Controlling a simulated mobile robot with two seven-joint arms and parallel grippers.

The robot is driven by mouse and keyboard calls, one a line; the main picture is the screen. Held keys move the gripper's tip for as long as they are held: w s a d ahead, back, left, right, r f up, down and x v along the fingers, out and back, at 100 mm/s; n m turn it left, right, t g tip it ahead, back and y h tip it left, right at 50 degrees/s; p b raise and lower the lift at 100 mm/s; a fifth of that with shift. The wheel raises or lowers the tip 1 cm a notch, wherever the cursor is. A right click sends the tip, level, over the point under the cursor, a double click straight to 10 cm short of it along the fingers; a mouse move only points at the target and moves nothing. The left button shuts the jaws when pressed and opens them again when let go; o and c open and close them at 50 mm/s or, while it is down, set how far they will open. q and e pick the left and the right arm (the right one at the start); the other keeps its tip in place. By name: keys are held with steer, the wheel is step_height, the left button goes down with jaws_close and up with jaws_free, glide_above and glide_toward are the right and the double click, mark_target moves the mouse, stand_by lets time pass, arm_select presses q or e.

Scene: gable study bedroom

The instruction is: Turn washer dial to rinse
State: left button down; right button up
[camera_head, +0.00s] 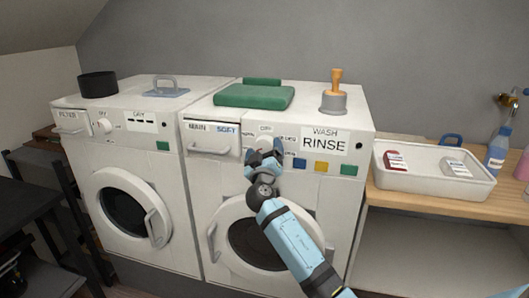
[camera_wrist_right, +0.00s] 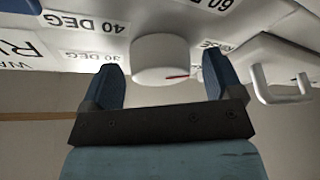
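The washer (camera_head: 225,180) is the white front-loader on the right, with a large WASH / RINSE label (camera_head: 325,141) on its panel. Its white round dial (camera_wrist_right: 160,58) shows in the right wrist view, with a red mark near its right edge. Labels reading 40 DEG and 60 DEG, upside down there, surround it. My right gripper (camera_head: 264,153) is at the panel and covers much of the dial in the head view. In the wrist view its open fingers (camera_wrist_right: 162,80) stand either side of the dial, with a gap on each side. My left gripper is not in view.
A detergent drawer with a handle (camera_head: 210,149) is left of the dial; coloured squares (camera_head: 321,168) are right. A second machine (camera_head: 125,150) stands at left. A white tray (camera_head: 432,179) is right.

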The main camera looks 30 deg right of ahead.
steer(key=shift+s+a+f, duration=0.25)
steer(key=shift+s, duration=0.05)
arm_select(q)
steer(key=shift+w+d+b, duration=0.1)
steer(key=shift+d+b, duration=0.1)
steer(key=shift+b, duration=0.75)
arm_select(e)
steer(key=v, duration=1.3)
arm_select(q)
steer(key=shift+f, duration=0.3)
